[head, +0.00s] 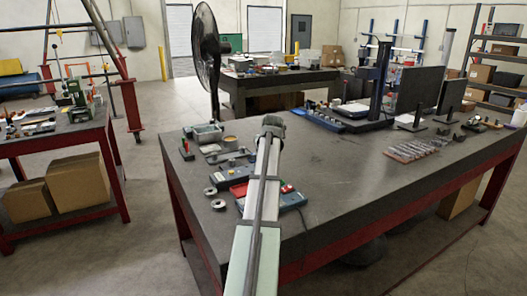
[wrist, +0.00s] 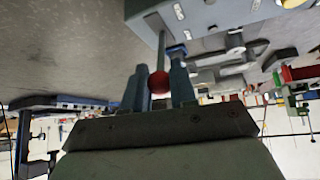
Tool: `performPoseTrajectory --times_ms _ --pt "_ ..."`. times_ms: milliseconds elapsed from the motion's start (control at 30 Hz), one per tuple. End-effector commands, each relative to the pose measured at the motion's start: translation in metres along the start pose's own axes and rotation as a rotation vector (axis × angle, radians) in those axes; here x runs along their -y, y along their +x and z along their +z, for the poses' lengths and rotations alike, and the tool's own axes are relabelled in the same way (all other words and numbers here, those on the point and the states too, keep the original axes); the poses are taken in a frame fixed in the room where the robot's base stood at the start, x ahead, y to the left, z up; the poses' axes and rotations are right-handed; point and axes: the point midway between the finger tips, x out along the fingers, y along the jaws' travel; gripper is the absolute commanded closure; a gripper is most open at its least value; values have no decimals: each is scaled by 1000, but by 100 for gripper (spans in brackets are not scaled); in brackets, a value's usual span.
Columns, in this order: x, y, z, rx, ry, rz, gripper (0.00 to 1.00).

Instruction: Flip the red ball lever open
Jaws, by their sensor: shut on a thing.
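In the wrist view my gripper (wrist: 159,72) has its two blue-grey fingers shut on the red ball (wrist: 159,83). The ball sits between the fingers. A thin grey-green lever rod (wrist: 161,50) runs from the ball towards a grey box (wrist: 205,15) at the top of the picture. The lever's pivot is not clear. In the head view my arm reaches over the dark bench, and I cannot make out the fingers or the held ball there.

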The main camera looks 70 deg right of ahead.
Motion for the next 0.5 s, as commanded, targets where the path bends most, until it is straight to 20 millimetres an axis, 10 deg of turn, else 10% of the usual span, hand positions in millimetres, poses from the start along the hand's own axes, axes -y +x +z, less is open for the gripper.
performPoseTrajectory --times_ms 500 --pt "-2 -3 8 -110 21 -23 100"
